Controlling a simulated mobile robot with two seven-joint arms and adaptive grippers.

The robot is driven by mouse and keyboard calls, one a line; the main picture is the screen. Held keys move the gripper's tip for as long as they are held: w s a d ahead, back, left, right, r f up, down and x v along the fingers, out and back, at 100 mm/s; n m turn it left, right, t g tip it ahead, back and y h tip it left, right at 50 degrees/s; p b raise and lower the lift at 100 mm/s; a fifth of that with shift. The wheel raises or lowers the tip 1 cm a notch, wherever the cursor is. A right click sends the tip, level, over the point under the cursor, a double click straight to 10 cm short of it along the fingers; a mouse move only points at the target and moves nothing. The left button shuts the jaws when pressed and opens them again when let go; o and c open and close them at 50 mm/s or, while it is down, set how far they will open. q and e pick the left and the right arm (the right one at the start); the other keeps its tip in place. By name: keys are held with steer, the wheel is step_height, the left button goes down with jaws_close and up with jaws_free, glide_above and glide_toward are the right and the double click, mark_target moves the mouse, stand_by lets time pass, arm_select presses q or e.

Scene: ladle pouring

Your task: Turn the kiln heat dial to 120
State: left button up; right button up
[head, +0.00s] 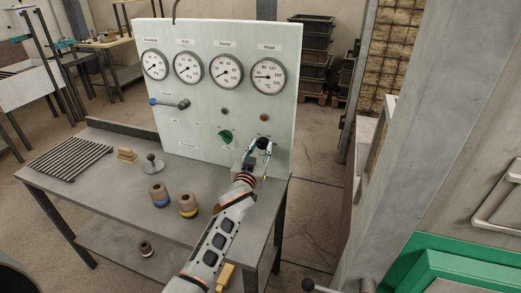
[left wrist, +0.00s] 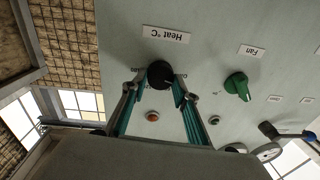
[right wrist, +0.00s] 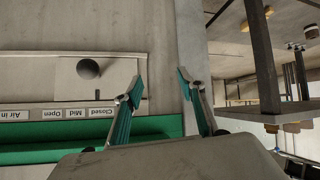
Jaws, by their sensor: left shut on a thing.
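The black heat dial (head: 263,142) sits low on the right of the pale upright panel (head: 210,105). In the left wrist view the black dial (left wrist: 160,74) sits under an upside-down "Heat °C" label (left wrist: 166,34). My left gripper (head: 259,148) reaches the dial, and its fingertips (left wrist: 157,85) are closed around the dial's sides. A small pale mark shows on the dial, but the value it points to is too small to read. My right gripper (right wrist: 158,82) is open and empty, away from the panel.
A green fan knob (head: 226,136) is left of the dial, with a red button (head: 264,117) above. Several round gauges (head: 268,76) line the panel's top. Two ringed jars (head: 188,205) stand on the grey bench (head: 120,200). Green equipment (head: 455,270) is at right.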

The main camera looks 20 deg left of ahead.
arm_select(q)
steer(key=m+b, duration=0.1)
steer(key=m, duration=0.2)
steer(key=shift+f, duration=0.1)
steer(key=shift+m, duration=0.9)
steer(key=shift+d+m+b, duration=0.1)
steer(key=shift+m+b, duration=0.25)
steer(key=shift+m, duration=0.65)
steer(key=m, duration=0.2)
steer(key=shift+m+h, duration=0.3)
steer(key=shift+m, duration=0.1)
steer(key=m, duration=0.3)
steer(key=shift+f+m+t+b, duration=0.1)
steer(key=shift+m+t+b, duration=0.2)
steer(key=shift+m+b, duration=0.1)
steer(key=m, duration=0.4)
steer(key=shift+h, duration=0.3)
steer(key=m, duration=0.3)
steer(key=shift+m+h+p, duration=0.3)
steer(key=shift+h, duration=0.1)
steer(key=shift+m, duration=0.5)
arm_select(e)
steer(key=shift+w+a+r+y, duration=0.15)
steer(key=shift+w+a, duration=0.15)
steer(key=shift+a, duration=0.1)
steer(key=shift+w+a+r+y, duration=0.15)
steer(key=shift+w+a, duration=0.1)
steer(key=shift+a, duration=0.15)
steer(key=shift+s+f, duration=0.1)
steer(key=shift+f, duration=0.1)
